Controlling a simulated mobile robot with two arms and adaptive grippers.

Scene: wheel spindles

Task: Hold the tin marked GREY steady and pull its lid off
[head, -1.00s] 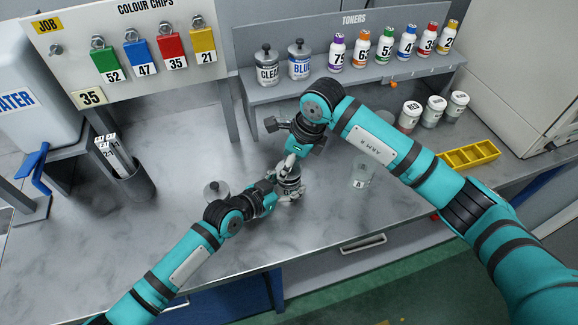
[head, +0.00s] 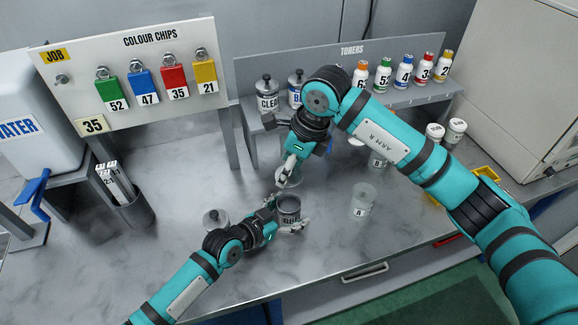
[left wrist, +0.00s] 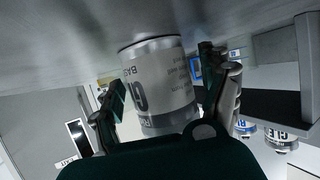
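The grey metal tin (head: 289,211) stands on the bench, its label partly readable in the left wrist view (left wrist: 160,85) as a large "GR" with "BAS" beside it. My left gripper (head: 283,215) is closed around its sides; the fingers (left wrist: 163,90) flank it in the left wrist view. The tin's top looks open and dark inside. My right gripper (head: 289,169) is above and behind the tin, fingers pointing down. A greyish round lid (head: 291,181) appears to hang at its fingertips, apart from the tin; the fingers partly hide it.
The toner shelf (head: 352,101) runs along the back. The bench front is mostly clear.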

